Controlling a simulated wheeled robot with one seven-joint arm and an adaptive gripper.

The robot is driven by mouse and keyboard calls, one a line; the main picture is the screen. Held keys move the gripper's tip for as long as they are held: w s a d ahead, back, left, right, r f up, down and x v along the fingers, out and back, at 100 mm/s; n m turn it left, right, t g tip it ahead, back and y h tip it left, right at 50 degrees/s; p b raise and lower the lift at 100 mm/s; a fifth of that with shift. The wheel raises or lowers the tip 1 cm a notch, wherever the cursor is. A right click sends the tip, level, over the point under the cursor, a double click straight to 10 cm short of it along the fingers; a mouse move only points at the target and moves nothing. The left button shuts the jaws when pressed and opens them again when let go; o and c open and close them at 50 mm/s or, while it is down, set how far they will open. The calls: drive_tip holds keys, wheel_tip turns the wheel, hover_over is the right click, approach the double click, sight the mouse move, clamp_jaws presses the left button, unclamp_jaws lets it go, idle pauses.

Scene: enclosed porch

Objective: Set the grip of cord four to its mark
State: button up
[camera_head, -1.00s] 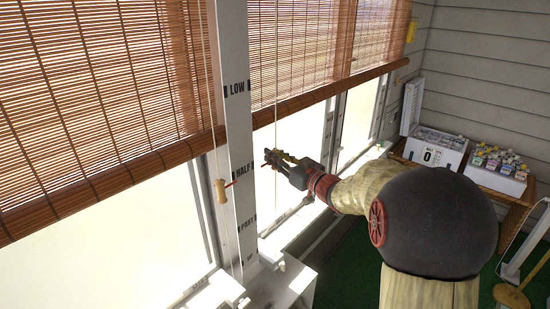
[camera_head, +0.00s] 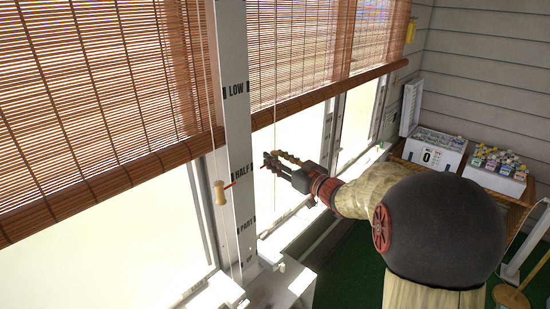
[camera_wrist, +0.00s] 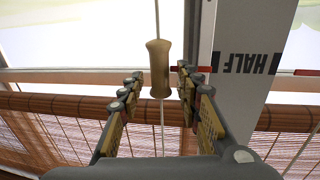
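A pale wooden grip (camera_wrist: 158,68) hangs on a cord in the wrist view, between the two fingertips of my gripper (camera_wrist: 160,82), with a gap on each side. My gripper is open. In the head view my gripper (camera_head: 268,162) is right of the white post (camera_head: 237,130), and its fingers hide that grip. The upside-down HALF label (camera_wrist: 252,63) and red marks (camera_wrist: 304,72) show in the wrist view, about level with the grip's middle. I see no cord number.
Another wooden grip (camera_head: 220,192) hangs on a cord left of the post. Bamboo blinds (camera_head: 95,90) cover the upper windows. A side table at right holds a white box (camera_head: 433,153) and a tray of small items (camera_head: 499,172).

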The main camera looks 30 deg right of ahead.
drive_tip(key=s+d, duration=0.2)
drive_tip(key=s, duration=0.8)
drive_tip(key=shift+s, duration=0.3)
